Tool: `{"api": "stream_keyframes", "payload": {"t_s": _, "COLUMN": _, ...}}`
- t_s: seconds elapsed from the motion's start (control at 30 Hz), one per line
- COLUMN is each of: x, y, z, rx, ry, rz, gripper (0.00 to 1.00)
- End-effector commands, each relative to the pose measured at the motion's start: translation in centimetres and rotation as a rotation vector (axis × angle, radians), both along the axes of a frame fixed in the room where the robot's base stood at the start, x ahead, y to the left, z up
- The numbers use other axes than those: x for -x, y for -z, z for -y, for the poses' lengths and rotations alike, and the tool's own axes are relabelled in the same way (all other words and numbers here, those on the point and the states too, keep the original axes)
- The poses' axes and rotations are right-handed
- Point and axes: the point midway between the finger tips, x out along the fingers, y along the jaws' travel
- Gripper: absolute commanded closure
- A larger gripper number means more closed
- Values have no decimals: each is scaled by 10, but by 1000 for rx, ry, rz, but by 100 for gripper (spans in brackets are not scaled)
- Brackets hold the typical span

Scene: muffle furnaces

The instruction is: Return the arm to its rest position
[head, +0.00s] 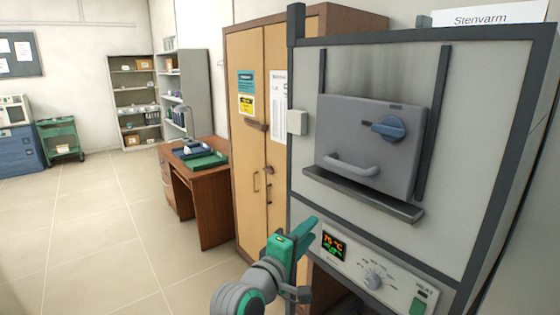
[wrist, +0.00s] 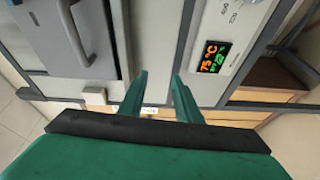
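My gripper (head: 302,238) is green and is in front of the furnace's lower left, beside the control panel, in the head view. In the wrist view its two green fingers (wrist: 158,98) stand apart with nothing between them. The grey muffle furnace (head: 462,135) stands at the right. Its door (head: 335,130) looks shut, with a curved handle (head: 350,167) and a blue knob (head: 388,128). The lit display (head: 334,245) reads about 75 °C and also shows in the wrist view (wrist: 214,57). Whether the fingers touch the furnace front is hard to tell.
A ledge (head: 365,193) juts out below the door. A tall wooden cabinet (head: 247,175) stands left of the furnace. A wooden desk (head: 207,180) with a green tray stands farther back. The tiled floor (head: 100,245) at the left is clear.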

Motion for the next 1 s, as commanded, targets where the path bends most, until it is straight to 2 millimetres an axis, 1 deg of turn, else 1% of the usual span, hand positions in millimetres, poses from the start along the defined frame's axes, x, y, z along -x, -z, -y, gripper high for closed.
{"api": "stream_keyframes", "payload": {"t_s": 0.03, "x": 1, "y": 26, "z": -3, "rx": -19, "ry": -26, "rz": -6, "gripper": 70}}
{"api": "stream_keyframes", "payload": {"t_s": 0.1, "x": 3, "y": 54, "z": -9, "rx": -48, "ry": -61, "rz": -2, "gripper": 70}}
{"api": "stream_keyframes", "payload": {"t_s": 0.27, "x": 16, "y": 117, "z": -22, "rx": -127, "ry": -140, "rz": 8, "gripper": 70}}
{"api": "stream_keyframes", "payload": {"t_s": 0.3, "x": 20, "y": 131, "z": -25, "rx": -150, "ry": -158, "rz": 10, "gripper": 70}}
{"api": "stream_keyframes", "payload": {"t_s": 0.4, "x": 34, "y": 168, "z": -33, "rx": -208, "ry": -202, "rz": 16, "gripper": 70}}
{"api": "stream_keyframes", "payload": {"t_s": 0.47, "x": 44, "y": 189, "z": -38, "rx": -246, "ry": -228, "rz": 19, "gripper": 70}}
{"api": "stream_keyframes", "payload": {"t_s": 0.6, "x": 71, "y": 234, "z": -48, "rx": -341, "ry": -278, "rz": 28, "gripper": 70}}
{"api": "stream_keyframes", "payload": {"t_s": 0.7, "x": 94, "y": 263, "z": -56, "rx": -415, "ry": -310, "rz": 34, "gripper": 70}}
{"api": "stream_keyframes", "payload": {"t_s": 0.87, "x": 136, "y": 303, "z": -65, "rx": -540, "ry": -349, "rz": 46, "gripper": 70}}
{"api": "stream_keyframes", "payload": {"t_s": 1.0, "x": 176, "y": 331, "z": -73, "rx": -655, "ry": -374, "rz": 58, "gripper": 70}}
